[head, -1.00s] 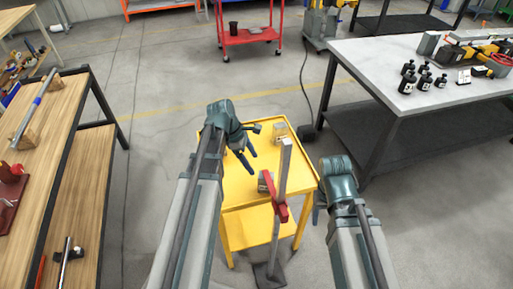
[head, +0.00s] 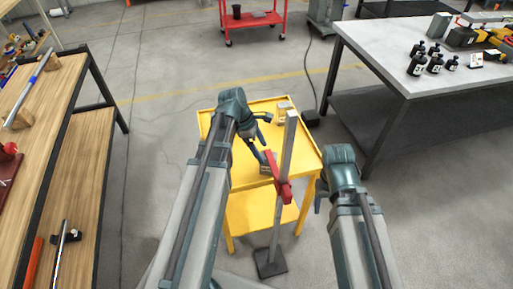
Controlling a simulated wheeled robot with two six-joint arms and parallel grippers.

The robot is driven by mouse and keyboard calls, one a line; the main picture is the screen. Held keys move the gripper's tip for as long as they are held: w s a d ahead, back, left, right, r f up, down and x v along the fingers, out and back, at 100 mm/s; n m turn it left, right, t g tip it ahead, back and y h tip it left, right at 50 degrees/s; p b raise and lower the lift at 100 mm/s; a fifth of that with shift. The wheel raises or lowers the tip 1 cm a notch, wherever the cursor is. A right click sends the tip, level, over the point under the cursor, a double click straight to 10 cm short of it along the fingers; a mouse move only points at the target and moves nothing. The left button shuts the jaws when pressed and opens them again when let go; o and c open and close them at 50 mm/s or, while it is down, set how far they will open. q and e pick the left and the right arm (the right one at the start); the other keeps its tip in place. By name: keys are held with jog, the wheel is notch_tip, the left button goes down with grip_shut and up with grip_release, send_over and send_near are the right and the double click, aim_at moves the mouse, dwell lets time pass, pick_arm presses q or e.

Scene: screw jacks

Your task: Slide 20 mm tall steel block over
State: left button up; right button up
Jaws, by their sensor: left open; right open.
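A small grey steel block (head: 271,168) with a dark label stands near the front of the yellow cart's top (head: 303,150), partly hidden by a red bracket. Its height cannot be read. A second pale block (head: 283,106) stands at the cart's back. My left gripper (head: 264,139) is over the cart top with its fingers spread. Its lower fingertip is close beside the front block; whether they touch I cannot tell. My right gripper (head: 320,196) hangs at the cart's right edge, mostly hidden by its own wrist, and holds nothing that I can see.
A grey upright post (head: 288,150) with a red bracket (head: 279,180) stands on a dark foot (head: 270,263) in front of the cart. A wooden bench (head: 45,160) is at left. A grey-topped table (head: 385,65) with black bottles is at right.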

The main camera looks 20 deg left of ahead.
pick_arm(q)
jog(key=b+x, duration=0.6)
jog(key=x, duration=0.1)
jog(key=shift+f, duration=0.35)
grip_shut()
dwell(1.2)
